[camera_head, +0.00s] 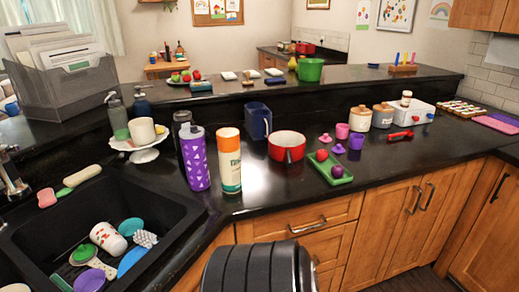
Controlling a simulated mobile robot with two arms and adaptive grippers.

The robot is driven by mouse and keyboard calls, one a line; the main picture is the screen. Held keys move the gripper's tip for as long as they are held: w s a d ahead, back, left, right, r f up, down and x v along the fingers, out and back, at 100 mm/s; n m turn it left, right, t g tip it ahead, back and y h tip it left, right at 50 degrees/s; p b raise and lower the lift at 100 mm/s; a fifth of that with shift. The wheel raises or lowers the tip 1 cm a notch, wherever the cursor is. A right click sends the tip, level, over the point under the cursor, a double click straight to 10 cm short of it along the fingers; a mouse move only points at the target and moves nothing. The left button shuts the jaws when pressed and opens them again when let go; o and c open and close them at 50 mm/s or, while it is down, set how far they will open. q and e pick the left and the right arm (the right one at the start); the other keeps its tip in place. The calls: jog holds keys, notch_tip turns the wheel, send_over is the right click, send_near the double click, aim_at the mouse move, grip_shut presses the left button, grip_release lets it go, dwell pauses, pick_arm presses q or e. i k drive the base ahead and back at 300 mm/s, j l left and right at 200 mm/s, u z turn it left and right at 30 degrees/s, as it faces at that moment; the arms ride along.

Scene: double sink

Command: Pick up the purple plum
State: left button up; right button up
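The purple plum (337,171) is small, round and dark purple. It sits at the near right end of a small green tray (323,170) on the black counter, right of centre. A red fruit (321,155) lies at the tray's far end, a little apart from the plum. Nothing covers the plum from this view. Neither my left nor my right gripper shows in the head view.
A red pot (286,145) stands left of the tray, with pink and purple cups (356,141) behind it to the right. A tall orange-and-white bottle (229,160) and purple bottle (194,157) stand further left. The sink (170,212) holds dishes. Counter right of the tray is clear.

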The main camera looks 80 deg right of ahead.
aim_at(336, 171)
jog(key=z, duration=3.35)
